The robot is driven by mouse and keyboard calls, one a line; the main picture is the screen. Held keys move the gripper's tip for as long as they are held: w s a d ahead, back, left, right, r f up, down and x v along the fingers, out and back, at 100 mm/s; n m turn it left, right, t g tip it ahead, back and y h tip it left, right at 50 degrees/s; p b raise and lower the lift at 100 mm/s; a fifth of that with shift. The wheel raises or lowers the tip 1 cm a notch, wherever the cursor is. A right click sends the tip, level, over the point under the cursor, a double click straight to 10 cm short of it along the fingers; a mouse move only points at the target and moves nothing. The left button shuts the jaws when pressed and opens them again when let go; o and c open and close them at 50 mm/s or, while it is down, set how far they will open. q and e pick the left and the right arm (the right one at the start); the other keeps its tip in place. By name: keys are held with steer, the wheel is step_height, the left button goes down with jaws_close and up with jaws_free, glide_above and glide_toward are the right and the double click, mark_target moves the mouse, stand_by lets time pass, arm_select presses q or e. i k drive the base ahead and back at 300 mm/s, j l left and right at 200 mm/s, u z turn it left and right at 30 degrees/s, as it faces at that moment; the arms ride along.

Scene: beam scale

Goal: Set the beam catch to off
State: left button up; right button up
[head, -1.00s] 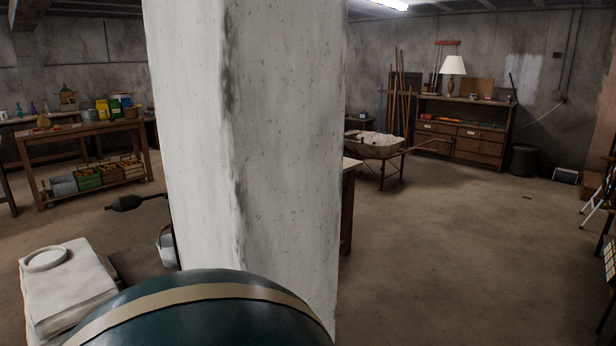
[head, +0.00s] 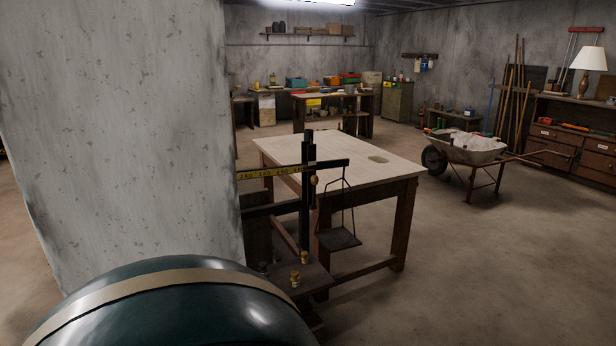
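The beam scale (head: 308,205) stands just right of the pillar in the head view, in front of a pale-topped table. It has a dark upright post and a beam (head: 265,173) with a yellow marked strip. A dark pan (head: 338,239) hangs on the right side. Small brass-coloured pieces (head: 295,278) sit on its dark base. A brass-coloured piece (head: 313,180) is on the post by the beam. I cannot tell which part is the beam catch or how it is set. The pillar hides the scale's left side. Neither of my grippers is in view.
A thick concrete pillar (head: 120,130) fills the left. The pale-topped table (head: 340,150) stands behind the scale. A loaded wheelbarrow (head: 465,148) is farther right, before a drawer cabinet (head: 570,140). Workbenches line the back. The floor (head: 480,270) at the right front is clear.

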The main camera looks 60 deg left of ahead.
mark_target(314, 180)
steer(key=i+u, duration=0.3)
steer(key=u, duration=0.2)
steer(key=i+u, duration=0.3)
steer(key=u, duration=0.2)
steer(key=i+l+u, duration=0.25)
steer(key=u, duration=0.25)
steer(key=i+u, duration=0.2)
steer(key=u, duration=0.3)
steer(key=i+l+u, duration=0.2)
steer(key=u, duration=0.3)
steer(key=i+l+u, duration=0.15)
steer(key=u, duration=0.35)
